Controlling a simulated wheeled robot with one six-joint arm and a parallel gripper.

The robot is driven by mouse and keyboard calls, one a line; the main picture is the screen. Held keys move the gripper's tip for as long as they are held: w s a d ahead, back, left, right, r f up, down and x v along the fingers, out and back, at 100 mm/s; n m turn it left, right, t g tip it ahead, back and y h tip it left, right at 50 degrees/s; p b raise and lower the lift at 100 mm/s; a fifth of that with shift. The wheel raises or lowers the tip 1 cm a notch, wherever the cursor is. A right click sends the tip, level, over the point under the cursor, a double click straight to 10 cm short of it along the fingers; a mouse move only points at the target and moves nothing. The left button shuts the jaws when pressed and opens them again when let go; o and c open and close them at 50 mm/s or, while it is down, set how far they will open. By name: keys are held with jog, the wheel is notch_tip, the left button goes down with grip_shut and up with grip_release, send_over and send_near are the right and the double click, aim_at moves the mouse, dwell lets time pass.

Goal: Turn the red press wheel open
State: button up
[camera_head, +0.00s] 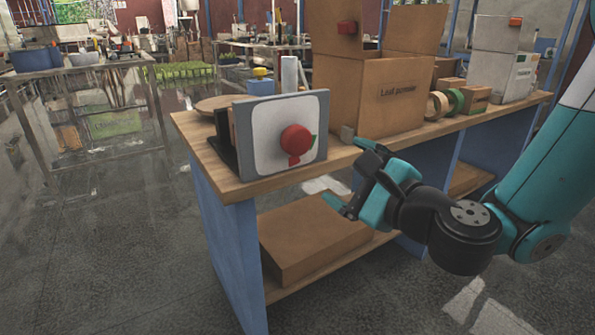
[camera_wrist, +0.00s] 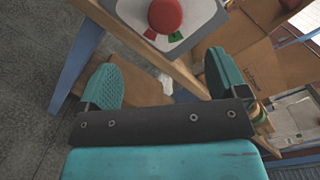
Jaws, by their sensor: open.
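The red press wheel (camera_head: 296,140) is a round red knob on the pale front panel (camera_head: 262,154) of a grey-framed unit at the left end of the wooden bench. A red tab sticks out below the knob, and a bit of green shows at its right. In the wrist view the wheel (camera_wrist: 165,15) is at the top, beyond the fingers, with a red and a green mark below it. My gripper (camera_head: 343,177) is open and empty, in front of the bench edge, right of and lower than the wheel, not touching it. Its two teal fingers (camera_wrist: 160,82) are spread wide.
The bench top (camera_head: 225,180) holds a large open cardboard box (camera_head: 385,100), tape rolls (camera_head: 437,105) and a white box (camera_head: 500,75) to the right. A flat carton (camera_head: 310,235) lies on the lower shelf. The floor at left is clear.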

jog(key=f+m, duration=0.1)
jog(key=h+p, duration=0.1)
jog(key=p, duration=1)
send_near(301, 144)
jog(key=x, duration=0.3)
jog(key=w+p, duration=0.1)
jog(key=p, duration=0.2)
jog(key=w+a+p, duration=0.1)
jog(key=p, duration=0.2)
jog(key=w+a+p, duration=0.1)
jog(key=p, duration=0.2)
jog(key=shift+w+r+m+t+p, duration=0.15)
jog(key=shift+m+t+p, duration=0.15)
jog(key=shift+t, duration=0.1)
jog(key=p+x, duration=0.2)
jog(key=p, duration=0.6)
jog(key=shift+w+a+f, duration=0.35)
jog(key=shift+w+a, duration=0.1)
jog(key=shift+a, duration=0.05)
jog(key=shift+p+x, duration=0.45)
jog(key=shift+x, duration=0.35)
jog(key=shift+w+d, duration=0.1)
jog(key=shift+d, duration=0.05)
jog(key=c, duration=0.9)
